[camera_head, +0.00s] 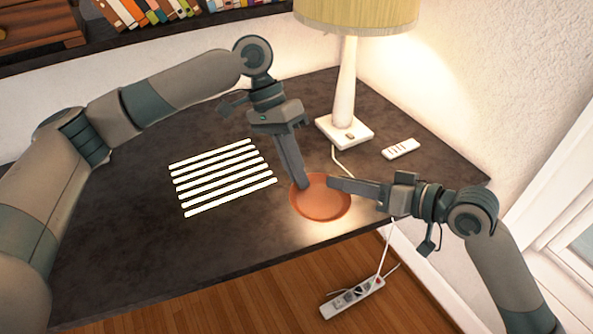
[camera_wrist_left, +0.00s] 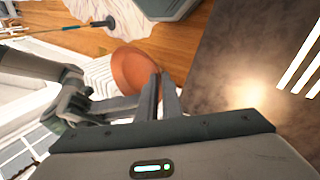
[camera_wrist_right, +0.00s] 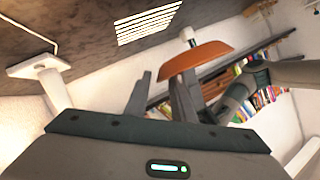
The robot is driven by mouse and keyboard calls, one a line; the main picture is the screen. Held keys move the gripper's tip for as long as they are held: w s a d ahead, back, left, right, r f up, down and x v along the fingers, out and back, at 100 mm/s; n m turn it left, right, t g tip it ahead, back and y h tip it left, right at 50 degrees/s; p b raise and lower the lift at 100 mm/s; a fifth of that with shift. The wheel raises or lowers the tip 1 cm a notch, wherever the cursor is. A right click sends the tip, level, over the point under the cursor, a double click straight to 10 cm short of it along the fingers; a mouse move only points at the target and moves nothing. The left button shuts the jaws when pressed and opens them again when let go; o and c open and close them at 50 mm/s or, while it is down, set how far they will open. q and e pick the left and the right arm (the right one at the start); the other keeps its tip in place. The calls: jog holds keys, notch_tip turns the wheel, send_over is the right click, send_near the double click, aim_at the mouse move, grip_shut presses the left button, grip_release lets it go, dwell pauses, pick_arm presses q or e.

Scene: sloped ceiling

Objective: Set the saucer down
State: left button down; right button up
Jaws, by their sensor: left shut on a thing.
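The orange-brown saucer (camera_head: 322,208) is held in the air by its rim, over the front part of the dark desk in the head view. My left gripper (camera_head: 304,184) is shut on its rim. The left wrist view shows the saucer (camera_wrist_left: 131,72) at the fingertips. In the right wrist view the saucer (camera_wrist_right: 195,60) shows from the side, clear of the desk top. My right gripper (camera_head: 335,182) is beside the saucer's right rim. Its fingers stand apart in the right wrist view (camera_wrist_right: 160,85). I cannot tell whether one finger touches the saucer.
A set of white parallel bars (camera_head: 222,177) lies on the desk (camera_head: 130,245), left of the saucer. A lamp (camera_head: 346,100) and a white remote (camera_head: 400,149) stand at the back right. A power strip (camera_head: 352,298) is on the wooden floor. The desk's left front is clear.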

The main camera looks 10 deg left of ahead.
jog(key=shift+d, duration=0.15)
jog(key=v, duration=1.1)
jog(key=shift+s+d, duration=0.2)
jog(key=shift+d, duration=0.1)
jog(key=shift+r, duration=0.1)
